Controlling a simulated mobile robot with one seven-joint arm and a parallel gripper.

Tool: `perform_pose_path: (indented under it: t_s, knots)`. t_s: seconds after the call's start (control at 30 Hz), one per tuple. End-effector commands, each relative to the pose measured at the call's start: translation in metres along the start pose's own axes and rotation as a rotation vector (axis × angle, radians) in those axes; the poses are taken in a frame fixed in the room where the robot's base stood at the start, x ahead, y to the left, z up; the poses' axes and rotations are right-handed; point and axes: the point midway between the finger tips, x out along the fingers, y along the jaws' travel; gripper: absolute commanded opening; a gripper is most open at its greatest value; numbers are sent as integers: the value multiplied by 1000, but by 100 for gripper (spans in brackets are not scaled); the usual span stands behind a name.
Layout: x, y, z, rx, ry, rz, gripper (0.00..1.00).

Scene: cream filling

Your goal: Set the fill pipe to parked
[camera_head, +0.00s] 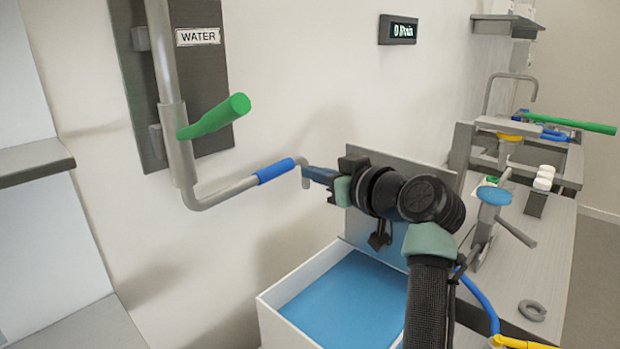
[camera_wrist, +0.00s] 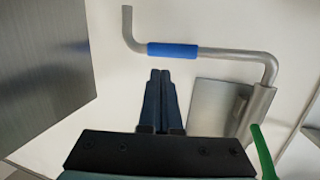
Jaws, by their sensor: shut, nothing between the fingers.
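The grey fill pipe (camera_head: 225,192) comes down the wall board marked WATER, bends, and runs out to the right with a blue sleeve (camera_head: 275,171) and a down-turned end. A green lever (camera_head: 215,117) sticks out from its upright part. My gripper (camera_head: 312,174) is shut and empty, close to the down-turned end in the head view. In the wrist view, the shut fingers (camera_wrist: 160,75) point toward the blue sleeve (camera_wrist: 172,50), with the pipe crossing beyond their tips. Whether they touch the pipe I cannot tell.
A white-walled tub (camera_head: 290,287) with a blue inside stands below the pipe and my arm. A small display (camera_head: 398,30) hangs on the wall. A bench (camera_head: 535,240) with valves and hoses is at the right. A shelf (camera_head: 35,160) juts out at the left.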

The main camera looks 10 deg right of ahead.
Motion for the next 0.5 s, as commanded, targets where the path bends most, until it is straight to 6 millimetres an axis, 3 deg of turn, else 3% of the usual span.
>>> perform_pose_path:
  t_s: [0.1, 0.23, 0.5]
  knots:
    - [-29, 8, 5, -1, -1, 4, 0]
    - [-54, 13, 5, 2, -3, 4, 0]
    - [-77, 18, 4, 3, -6, 1, 0]
